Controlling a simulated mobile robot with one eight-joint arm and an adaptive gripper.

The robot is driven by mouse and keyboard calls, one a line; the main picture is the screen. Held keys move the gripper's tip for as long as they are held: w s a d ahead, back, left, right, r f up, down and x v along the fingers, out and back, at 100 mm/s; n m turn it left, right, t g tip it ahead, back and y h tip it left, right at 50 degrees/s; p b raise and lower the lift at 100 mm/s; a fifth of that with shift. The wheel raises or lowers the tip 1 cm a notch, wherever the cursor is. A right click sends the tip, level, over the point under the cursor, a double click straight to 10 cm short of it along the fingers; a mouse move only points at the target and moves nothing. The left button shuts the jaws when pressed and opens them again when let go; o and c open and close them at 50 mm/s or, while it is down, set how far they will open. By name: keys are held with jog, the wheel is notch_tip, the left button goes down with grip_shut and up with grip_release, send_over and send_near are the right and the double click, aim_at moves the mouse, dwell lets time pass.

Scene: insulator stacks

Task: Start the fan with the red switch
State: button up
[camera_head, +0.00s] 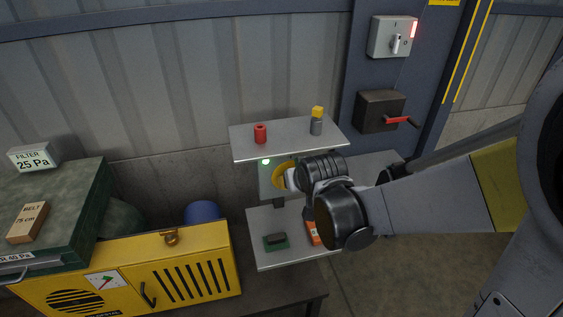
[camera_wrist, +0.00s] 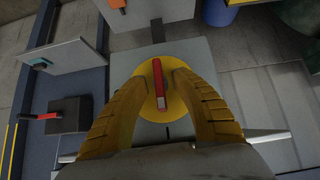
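The red switch (camera_wrist: 159,84) is a red bar handle on a round yellow disc (camera_wrist: 176,108), mounted on a grey panel (camera_wrist: 195,50). The bar runs nearly upright in the wrist view. My gripper (camera_wrist: 163,76) is open, with one yellow finger on each side of the bar. Gaps show between the fingertips and the bar. In the head view the yellow disc (camera_head: 280,174) is partly hidden behind my gripper, and the red bar cannot be seen. A green light (camera_head: 265,161) glows at the panel's upper left. Which thing is the fan is not clear.
A shelf (camera_head: 245,150) with a red cylinder (camera_head: 260,133) and a yellow-topped grey piece (camera_head: 316,123) sits just above. A lower shelf (camera_head: 275,262) holds a green block (camera_head: 276,241). A box with a red lever (camera_head: 380,110) and a yellow cabinet (camera_head: 135,250) flank the spot.

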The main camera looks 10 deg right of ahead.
jog(key=v, duration=1.2)
dwell(0.4)
jog(key=s+f+g+b, duration=0.1)
jog(key=s+f+b, duration=0.5)
jog(key=s, duration=0.5)
jog(key=shift+s+d+f+g, duration=0.35)
jog(key=shift+d+f+g, duration=0.1)
jog(key=shift+f, duration=0.55)
